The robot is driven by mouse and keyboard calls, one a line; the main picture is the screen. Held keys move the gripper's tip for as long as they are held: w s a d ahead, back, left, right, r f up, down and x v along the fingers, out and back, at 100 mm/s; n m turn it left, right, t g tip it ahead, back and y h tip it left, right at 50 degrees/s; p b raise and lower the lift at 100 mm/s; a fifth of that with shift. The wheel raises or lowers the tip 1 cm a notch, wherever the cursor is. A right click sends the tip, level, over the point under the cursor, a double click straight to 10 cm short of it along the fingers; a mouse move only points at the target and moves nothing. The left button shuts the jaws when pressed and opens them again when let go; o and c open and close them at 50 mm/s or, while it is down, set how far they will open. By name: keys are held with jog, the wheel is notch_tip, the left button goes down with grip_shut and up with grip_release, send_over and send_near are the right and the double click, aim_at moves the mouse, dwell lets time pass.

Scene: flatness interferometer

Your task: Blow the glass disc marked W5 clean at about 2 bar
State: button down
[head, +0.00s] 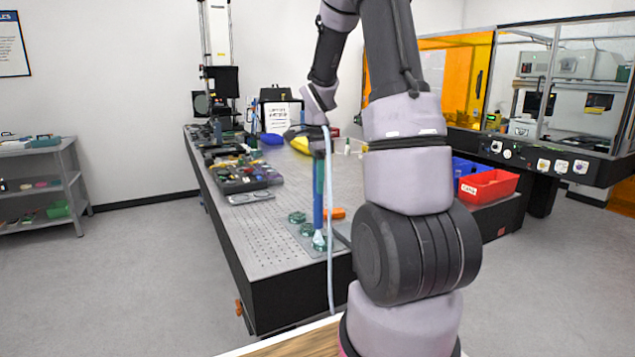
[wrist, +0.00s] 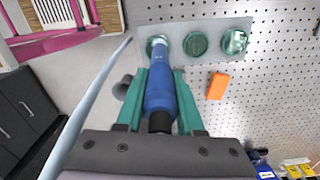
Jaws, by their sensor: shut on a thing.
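My gripper (wrist: 158,75), with green fingers, is shut on a blue air-blow tool (wrist: 160,92). The tool also shows upright in the head view (head: 318,205), its tip pointing down over the nearest glass disc (head: 320,243). In the wrist view the tip partly covers the left disc (wrist: 151,50) of a row of three; I cannot tell if it touches. The middle disc (wrist: 195,44) and the right disc (wrist: 234,42) are uncovered. All lie on a clear plate (wrist: 215,25). No W5 mark is legible, and no pressure reading shows.
A pale blue hose (head: 329,270) hangs beside the tool. An orange block (wrist: 218,86) lies near the discs on the perforated table (head: 275,250). A dark tray of parts (head: 240,178) and a red bin (head: 488,186) stand farther off. A grey cylinder (wrist: 122,87) is beside the gripper.

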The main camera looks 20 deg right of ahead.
jog(key=shift+s, duration=0.95)
jog(key=shift+w+d, duration=0.25)
jog(key=shift+d, duration=0.05)
dwell(0.4)
jog(key=shift+w+d, duration=0.25)
jog(key=shift+w, duration=0.05)
dwell(0.7)
